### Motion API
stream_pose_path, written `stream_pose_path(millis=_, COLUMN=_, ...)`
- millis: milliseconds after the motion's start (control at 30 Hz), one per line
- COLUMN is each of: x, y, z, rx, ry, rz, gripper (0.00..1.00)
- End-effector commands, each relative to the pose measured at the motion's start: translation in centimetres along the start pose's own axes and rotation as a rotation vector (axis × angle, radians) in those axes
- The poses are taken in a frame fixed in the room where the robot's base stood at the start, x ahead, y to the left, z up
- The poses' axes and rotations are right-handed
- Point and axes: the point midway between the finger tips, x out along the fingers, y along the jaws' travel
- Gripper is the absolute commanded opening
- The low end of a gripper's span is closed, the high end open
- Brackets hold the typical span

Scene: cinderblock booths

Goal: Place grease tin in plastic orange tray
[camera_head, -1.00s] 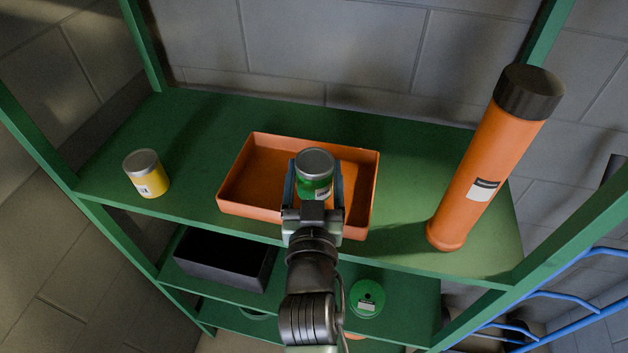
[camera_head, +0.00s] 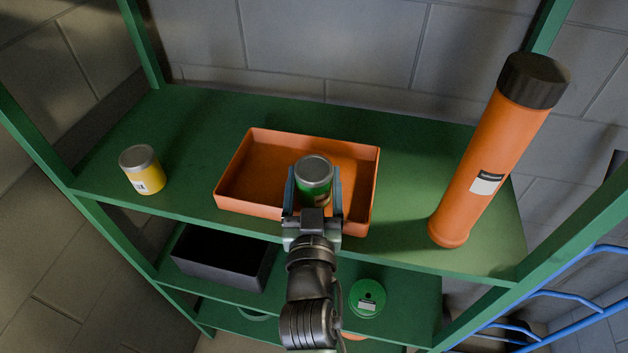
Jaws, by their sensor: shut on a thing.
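A green tin with a grey metal lid (camera_head: 314,171) is upright between the fingers of my gripper (camera_head: 313,190), which is shut on it. It appears to be the grease tin. The orange plastic tray (camera_head: 228,203) rests on the top green shelf. The tin is over the right front part of the tray, inside its outline as seen from above. My gripper reaches over the tray's front wall and hides part of it. I cannot tell whether the tin's base touches the tray floor.
A yellow tin (camera_head: 142,170) stands left of the tray on the green shelf (camera_head: 200,115). A tall orange tube with a black cap (camera_head: 488,160) stands at the right. A black bin (camera_head: 222,262) and a round green item (camera_head: 367,298) are on lower levels. Green posts frame the shelf.

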Motion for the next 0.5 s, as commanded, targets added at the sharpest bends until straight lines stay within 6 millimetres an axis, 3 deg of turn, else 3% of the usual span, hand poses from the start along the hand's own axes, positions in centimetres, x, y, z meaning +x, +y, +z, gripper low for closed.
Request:
stream_pose_path(millis=33, x=-0.24, y=0.05, z=1.69, rx=0.003, ry=-0.039, rz=0.002, gripper=0.81)
stream_pose_path(millis=133, x=-0.28, y=0.05, z=1.79, rx=0.003, ry=-0.04, rz=0.002, gripper=0.99)
stream_pose_path(millis=500, x=-0.27, y=0.23, z=1.73, rx=0.004, ry=-0.04, rz=0.005, gripper=1.0)
